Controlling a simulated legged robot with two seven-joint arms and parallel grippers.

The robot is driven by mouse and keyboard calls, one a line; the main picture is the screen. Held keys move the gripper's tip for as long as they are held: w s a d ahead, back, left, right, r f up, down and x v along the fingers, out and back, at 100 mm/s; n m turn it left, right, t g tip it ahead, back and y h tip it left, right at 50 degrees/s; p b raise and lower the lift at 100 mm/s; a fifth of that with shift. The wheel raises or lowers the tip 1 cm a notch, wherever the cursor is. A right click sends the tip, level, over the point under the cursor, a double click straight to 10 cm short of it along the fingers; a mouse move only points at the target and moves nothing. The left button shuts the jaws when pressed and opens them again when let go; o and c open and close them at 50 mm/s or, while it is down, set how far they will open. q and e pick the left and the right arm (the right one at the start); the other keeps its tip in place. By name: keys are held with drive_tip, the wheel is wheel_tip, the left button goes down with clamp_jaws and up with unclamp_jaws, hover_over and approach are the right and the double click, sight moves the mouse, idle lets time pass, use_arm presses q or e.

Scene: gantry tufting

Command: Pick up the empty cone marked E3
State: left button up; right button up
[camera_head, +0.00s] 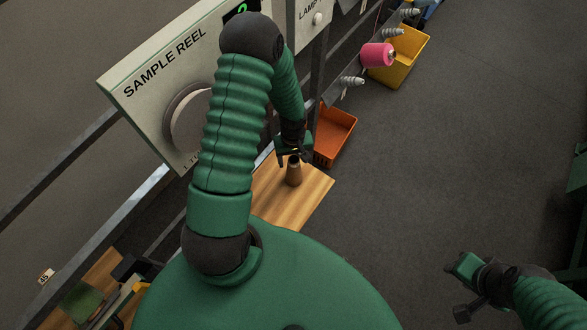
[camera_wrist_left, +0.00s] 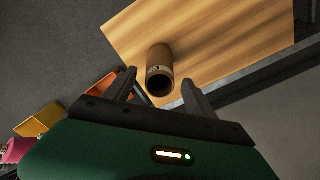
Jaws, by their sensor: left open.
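A brown, hollow cone (camera_head: 294,174) stands upright on a wooden board (camera_head: 318,187) in the head view. No E3 marking is readable on it. The cone also shows in the left wrist view (camera_wrist_left: 160,68), with its dark open end toward the camera. My left gripper (camera_head: 288,155) is at the cone's top in the head view. In the left wrist view its two fingers (camera_wrist_left: 158,92) are apart, with the cone's near end between or just beyond them. I cannot tell whether they touch it. My right gripper (camera_head: 462,290) is at the lower right, away from the board.
A sample reel panel (camera_head: 150,75) stands left of my left arm. An orange bin (camera_head: 338,135) lies just beyond the board. A yellow bin (camera_head: 405,58), a pink cone (camera_head: 377,55) and grey spindles (camera_head: 350,81) are farther back.

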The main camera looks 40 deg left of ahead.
use_arm(q)
drive_tip(key=shift+s+d+r, duration=0.1)
drive_tip(key=shift+c, duration=0.5)
drive_tip(key=shift+d, duration=0.1)
drive_tip(key=c, duration=0.5)
clamp_jaws()
drive_tip(key=shift+r, duration=0.1)
